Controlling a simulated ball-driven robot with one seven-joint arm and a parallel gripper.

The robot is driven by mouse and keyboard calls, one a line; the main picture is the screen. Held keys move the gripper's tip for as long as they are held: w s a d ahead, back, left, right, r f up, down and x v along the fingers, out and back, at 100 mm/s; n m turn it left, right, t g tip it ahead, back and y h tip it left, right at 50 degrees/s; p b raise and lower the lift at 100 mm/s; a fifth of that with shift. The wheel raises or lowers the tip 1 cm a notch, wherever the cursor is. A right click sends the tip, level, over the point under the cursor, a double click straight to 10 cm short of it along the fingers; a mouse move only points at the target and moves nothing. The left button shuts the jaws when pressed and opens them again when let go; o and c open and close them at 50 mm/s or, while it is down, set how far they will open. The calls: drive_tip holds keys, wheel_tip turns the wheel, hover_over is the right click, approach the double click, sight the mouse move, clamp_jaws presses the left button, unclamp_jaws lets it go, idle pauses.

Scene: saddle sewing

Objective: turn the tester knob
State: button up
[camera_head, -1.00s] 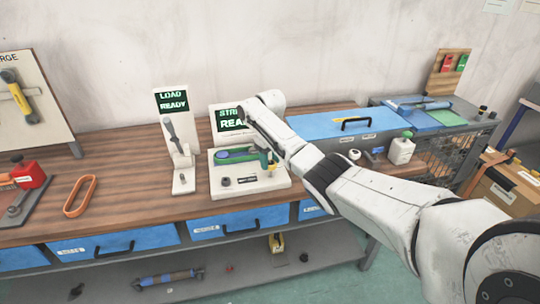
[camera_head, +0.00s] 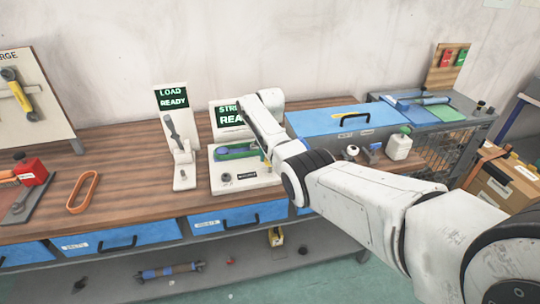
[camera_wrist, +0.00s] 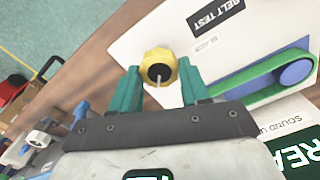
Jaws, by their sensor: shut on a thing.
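The belt tester (camera_head: 222,184), a white unit with a green belt, stands on the bench under a screen. In the wrist view its white panel (camera_wrist: 165,50) reads "BELT TEST", and the green belt (camera_wrist: 265,78) runs round a blue pulley. A yellow ribbed knob (camera_wrist: 158,57) with a dark centre and a pale pointer sits by the panel's edge. My gripper (camera_wrist: 158,74) has its two green fingers on either side of the knob, shut on it. In the head view my arm hides most of the knob and fingers.
A load tester (camera_head: 185,178) stands left of the belt tester, with its own screen. An orange belt loop (camera_head: 83,193) lies further left. A blue case (camera_head: 322,122), a white bottle (camera_head: 398,147) and small parts are to the right.

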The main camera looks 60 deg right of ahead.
drive_tip(key=shift+r+m, duration=0.1)
drive_tip(key=shift+m, duration=1.2)
drive_tip(key=shift+d, duration=0.1)
drive_tip(key=o, duration=1.1)
drive_tip(key=shift+c, duration=0.2)
wheel_tip(320, 180, up, 11)
drive_tip(key=b, duration=0.1)
drive_tip(key=shift+b, duration=0.35)
